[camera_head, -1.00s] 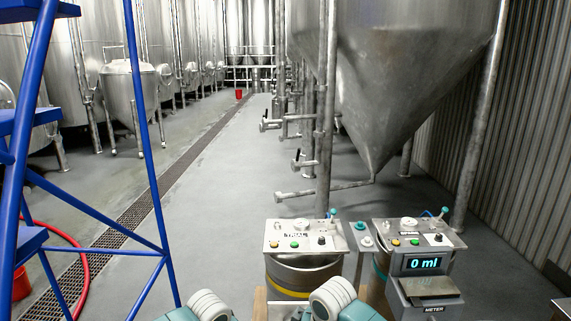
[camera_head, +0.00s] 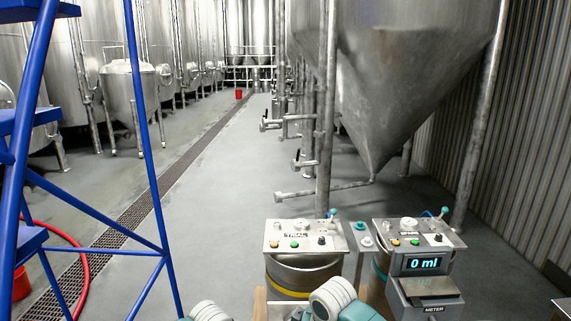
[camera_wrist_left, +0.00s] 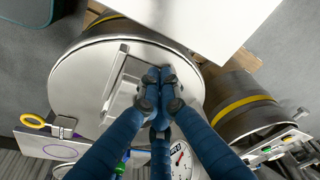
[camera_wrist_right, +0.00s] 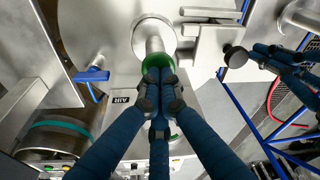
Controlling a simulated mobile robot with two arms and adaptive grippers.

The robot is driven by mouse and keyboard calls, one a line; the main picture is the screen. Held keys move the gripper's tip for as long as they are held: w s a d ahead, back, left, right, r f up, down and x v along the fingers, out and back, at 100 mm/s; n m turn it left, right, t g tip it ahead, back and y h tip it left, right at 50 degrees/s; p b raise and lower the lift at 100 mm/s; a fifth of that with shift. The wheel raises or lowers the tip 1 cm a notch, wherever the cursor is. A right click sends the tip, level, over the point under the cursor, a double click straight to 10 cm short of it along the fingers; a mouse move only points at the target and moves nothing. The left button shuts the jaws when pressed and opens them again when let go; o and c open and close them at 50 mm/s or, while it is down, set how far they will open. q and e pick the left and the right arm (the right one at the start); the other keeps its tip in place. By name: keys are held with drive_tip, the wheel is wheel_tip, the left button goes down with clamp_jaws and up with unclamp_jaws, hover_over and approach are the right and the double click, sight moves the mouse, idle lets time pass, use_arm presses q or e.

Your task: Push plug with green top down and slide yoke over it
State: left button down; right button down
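In the right wrist view a metal post (camera_wrist_right: 153,36) with a pale round flange stands just beyond my right gripper (camera_wrist_right: 159,78). Its fingertips are together over the post's near end. Whether they touch it is unclear. I cannot single out the yoke.
A meter (camera_head: 424,263) reads 0 ml. A blue ladder frame (camera_head: 160,205) stands at left with a red hose (camera_head: 82,272). Open floor lies beyond.

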use_arm(q)
drive_tip(key=shift+d, duration=0.1)
use_arm(e)
drive_tip(key=shift+s+f, duration=0.1)
drive_tip(key=shift+f, duration=0.05)
use_arm(q)
drive_tip(key=shift+d, duration=3.75)
drive_tip(key=shift+a, duration=1.6)
drive_tip(key=shift+w+d+v, duration=0.15)
drive_tip(key=shift+w+v, duration=0.1)
drive_tip(key=shift+v, duration=1.05)
drive_tip(key=shift+w+d+v, duration=0.1)
drive_tip(key=shift+w+v, duration=0.1)
drive_tip(key=shift+v, duration=1.1)
drive_tip(key=shift+w+d+v, duration=0.15)
drive_tip(key=shift+w+v, duration=0.1)
drive_tip(key=shift+v, duration=1.05)
drive_tip(key=shift+r, duration=0.2)
